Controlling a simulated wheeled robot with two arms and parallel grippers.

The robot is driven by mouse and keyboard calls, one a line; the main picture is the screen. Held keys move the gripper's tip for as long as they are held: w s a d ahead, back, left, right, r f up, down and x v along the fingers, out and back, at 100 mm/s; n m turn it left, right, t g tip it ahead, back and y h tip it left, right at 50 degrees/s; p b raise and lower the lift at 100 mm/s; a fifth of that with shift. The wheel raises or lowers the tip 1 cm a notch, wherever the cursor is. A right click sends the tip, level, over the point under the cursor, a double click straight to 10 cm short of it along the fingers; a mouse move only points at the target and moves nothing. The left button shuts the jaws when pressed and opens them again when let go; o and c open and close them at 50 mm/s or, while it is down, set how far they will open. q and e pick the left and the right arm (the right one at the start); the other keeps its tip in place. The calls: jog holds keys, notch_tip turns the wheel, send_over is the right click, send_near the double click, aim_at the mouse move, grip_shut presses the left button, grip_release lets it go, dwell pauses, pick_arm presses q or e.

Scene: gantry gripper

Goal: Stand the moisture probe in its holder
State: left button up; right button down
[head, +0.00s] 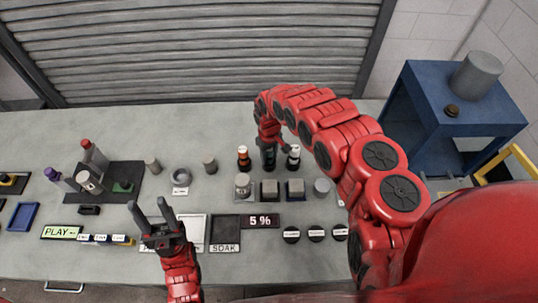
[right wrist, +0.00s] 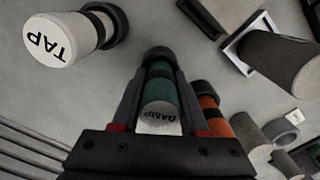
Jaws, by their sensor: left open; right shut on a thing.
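My right gripper (right wrist: 158,110) is shut on a dark green cylinder marked DAMP (right wrist: 160,105), between an orange-banded one (right wrist: 208,112) and a white one marked TAP (right wrist: 65,40). In the head view my right gripper (head: 268,158) is at the back middle of the bench; I cannot tell whether the cylinder touches the bench. My left gripper (head: 149,207) is open and empty over the front left. I cannot tell for sure which thing is the moisture probe. A grey ring (head: 181,176) with a label stands left of centre; I cannot tell whether it is the holder.
Grey cylinders and blocks (head: 269,189) stand in front of my right gripper. A 5 % display (head: 260,222) and a dark SOAK pad (head: 225,232) lie at the front. A dark mat (head: 125,170) with several items is at left. A blue stand (head: 430,120) is at right.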

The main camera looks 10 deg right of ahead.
jog(key=shift+f, duration=0.1)
jog(key=shift+c, duration=2.2)
grip_release()
